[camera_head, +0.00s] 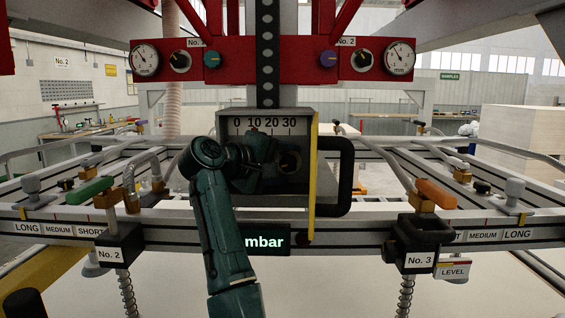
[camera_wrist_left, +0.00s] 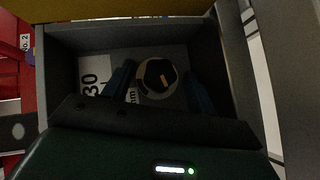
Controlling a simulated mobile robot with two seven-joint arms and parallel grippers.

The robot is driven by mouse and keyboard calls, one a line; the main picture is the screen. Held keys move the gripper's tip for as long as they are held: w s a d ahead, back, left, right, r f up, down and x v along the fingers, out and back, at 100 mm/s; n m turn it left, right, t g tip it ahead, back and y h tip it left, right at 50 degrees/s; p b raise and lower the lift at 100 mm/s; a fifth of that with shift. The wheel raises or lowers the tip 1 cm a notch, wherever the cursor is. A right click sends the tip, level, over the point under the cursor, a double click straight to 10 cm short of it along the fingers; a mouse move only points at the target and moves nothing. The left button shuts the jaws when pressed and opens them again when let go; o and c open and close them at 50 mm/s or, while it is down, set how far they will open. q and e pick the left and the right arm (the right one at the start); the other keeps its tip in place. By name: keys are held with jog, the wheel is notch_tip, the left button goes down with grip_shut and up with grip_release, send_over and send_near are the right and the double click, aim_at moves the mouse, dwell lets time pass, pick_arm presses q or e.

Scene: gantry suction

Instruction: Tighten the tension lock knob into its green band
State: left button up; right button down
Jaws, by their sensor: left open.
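A dark round knob with a yellow pointer mark and a pale collar sits inside the recessed grey box; the left wrist view shows this knob (camera_wrist_left: 160,74) between my left fingers. In the head view the knob (camera_head: 291,162) is partly behind my gripper. My left gripper (camera_head: 272,163) reaches into the grey box (camera_head: 308,124) from the left. In the left wrist view its fingers (camera_wrist_left: 160,87) are open, one on each side of the knob; whether they touch it is unclear. I cannot make out a green band. My right gripper is not in view.
A black handle (camera_head: 345,176) stands at the box's right side, beside a yellow edge strip (camera_head: 313,165). An mbar display (camera_head: 262,240) sits below. The red panel (camera_head: 270,60) with gauges and knobs is above. Rails and levers, including an orange one (camera_head: 436,194), flank the box.

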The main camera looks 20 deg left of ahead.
pick_arm(q)
jog(key=c, duration=1)
jog(key=shift+r+m+g+y, duration=0.25)
jog(key=shift+m+g+y, duration=0.55)
jog(key=shift+m+y, duration=0.25)
jog(key=shift+d+r+m+g+y, duration=0.1)
jog(key=shift+d+m+g+y, duration=0.05)
jog(key=shift+m+g+y, duration=0.6)
jog(key=o, duration=1)
